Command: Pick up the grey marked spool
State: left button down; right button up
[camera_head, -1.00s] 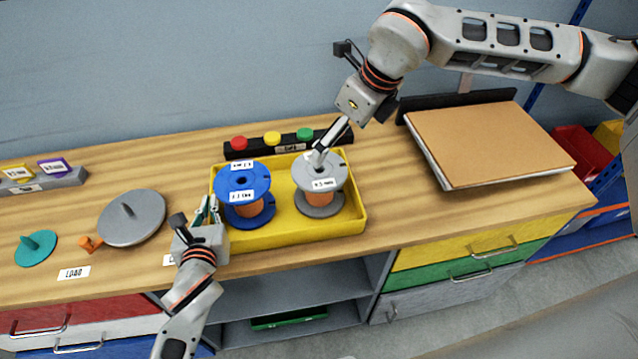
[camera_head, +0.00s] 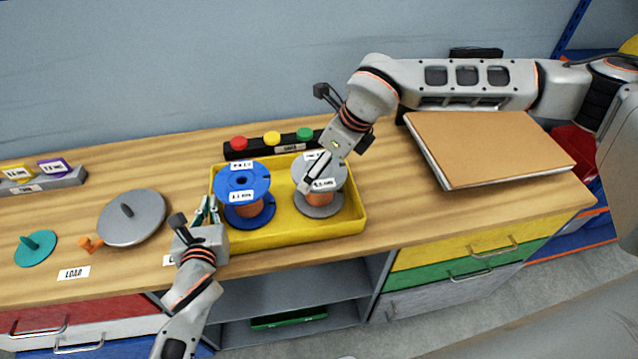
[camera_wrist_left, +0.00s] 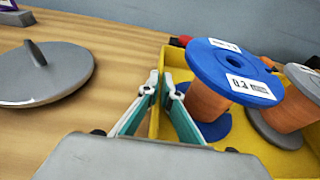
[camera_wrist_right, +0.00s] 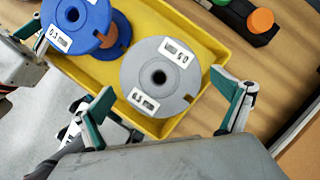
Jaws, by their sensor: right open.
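The grey marked spool (camera_head: 326,172) has grey flanges with white labels and an orange winding. It stands upright in the right half of the yellow tray (camera_head: 290,235). The right wrist view shows its top flange (camera_wrist_right: 160,78) and centre hole. My right gripper (camera_wrist_right: 172,102) is open above the spool, its fingers wide apart with the flange showing between them. In the head view it (camera_head: 312,182) covers part of the flange; contact cannot be told. My left gripper (camera_wrist_left: 161,84) is empty, with a narrow gap between its tips, by the tray's left wall.
A blue spool (camera_head: 242,182) stands in the tray, left of the grey one. A black strip with red, yellow and green buttons (camera_head: 272,138) lies behind. A grey disc (camera_head: 132,218) and teal disc (camera_head: 36,248) lie left. A brown-topped board (camera_head: 490,147) lies right.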

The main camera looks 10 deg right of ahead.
jog(key=x, duration=0.2)
jog(key=shift+a+f, duration=0.2)
jog(key=shift+f, duration=0.15)
jog(key=shift+w+r, duration=0.1)
jog(key=c, duration=1.6)
notch_tip(320, 180, up, 10)
jog(key=shift+r, duration=0.1)
pick_arm(q)
jog(key=c, duration=2.2)
grip_release()
